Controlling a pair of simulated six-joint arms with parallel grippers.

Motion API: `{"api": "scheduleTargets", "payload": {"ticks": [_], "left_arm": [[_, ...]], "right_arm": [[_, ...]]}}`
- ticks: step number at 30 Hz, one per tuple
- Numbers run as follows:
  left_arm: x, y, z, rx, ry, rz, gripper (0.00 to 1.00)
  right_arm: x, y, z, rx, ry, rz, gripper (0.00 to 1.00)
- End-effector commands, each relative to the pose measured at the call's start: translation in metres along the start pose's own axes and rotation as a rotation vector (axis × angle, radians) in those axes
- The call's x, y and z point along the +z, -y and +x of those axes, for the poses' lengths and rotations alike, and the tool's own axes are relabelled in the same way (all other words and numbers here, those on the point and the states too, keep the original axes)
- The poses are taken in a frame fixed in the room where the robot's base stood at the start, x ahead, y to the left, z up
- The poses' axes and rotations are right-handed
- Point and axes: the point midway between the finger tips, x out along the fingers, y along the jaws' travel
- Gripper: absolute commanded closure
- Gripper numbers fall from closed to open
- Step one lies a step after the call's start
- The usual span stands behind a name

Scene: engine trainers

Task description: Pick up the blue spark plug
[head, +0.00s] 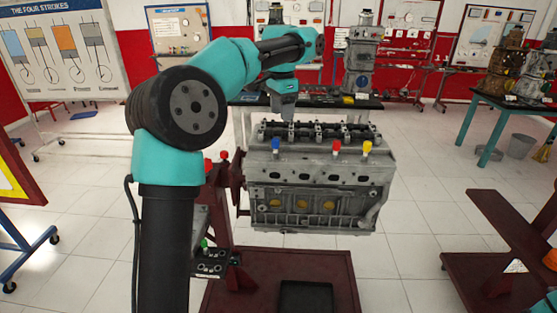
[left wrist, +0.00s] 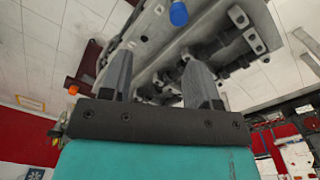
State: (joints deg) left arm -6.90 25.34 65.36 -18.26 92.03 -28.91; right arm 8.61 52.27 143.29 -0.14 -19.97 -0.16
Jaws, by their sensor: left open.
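The blue spark plug (head: 275,145) stands at the left of a row on the near upper edge of the grey engine block (head: 320,180). Its blue top also shows at the upper edge of the left wrist view (left wrist: 179,14). My left gripper (head: 288,116) is just above the engine's top, above and slightly right of the blue plug in the head view. Its two fingers are apart in the left wrist view (left wrist: 155,58), with the engine behind them and nothing held between them. My right gripper is not in view.
A red plug (head: 337,146) and a yellow plug (head: 367,147) stand in the same row to the right. The engine is held on a dark red stand (head: 280,275) with a black tray (head: 305,297). A bench with another engine (head: 361,60) is behind.

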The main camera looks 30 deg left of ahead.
Motion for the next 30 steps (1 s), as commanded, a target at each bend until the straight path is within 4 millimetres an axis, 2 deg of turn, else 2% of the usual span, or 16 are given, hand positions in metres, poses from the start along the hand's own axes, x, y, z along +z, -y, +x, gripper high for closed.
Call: {"api": "scheduleTargets", "payload": {"ticks": [1,3,6,16,23,30], "left_arm": [[0.004,0.006,-0.015,-0.011,-0.002,0.003,0.44],[0.011,0.011,-0.029,-0.020,0.004,0.009,0.44],[0.016,0.015,-0.040,-0.026,0.008,0.014,0.44],[0.017,0.015,-0.042,-0.027,0.010,0.015,0.44],[0.017,0.015,-0.026,-0.026,0.012,0.015,0.44],[0.018,0.017,0.010,-0.026,0.012,0.015,0.44]], "right_arm": [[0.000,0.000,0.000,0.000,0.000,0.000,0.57],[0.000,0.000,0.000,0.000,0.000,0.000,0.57],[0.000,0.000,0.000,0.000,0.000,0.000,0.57],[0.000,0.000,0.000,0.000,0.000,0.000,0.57],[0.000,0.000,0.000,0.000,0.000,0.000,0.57],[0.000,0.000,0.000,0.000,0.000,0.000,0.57]]}}
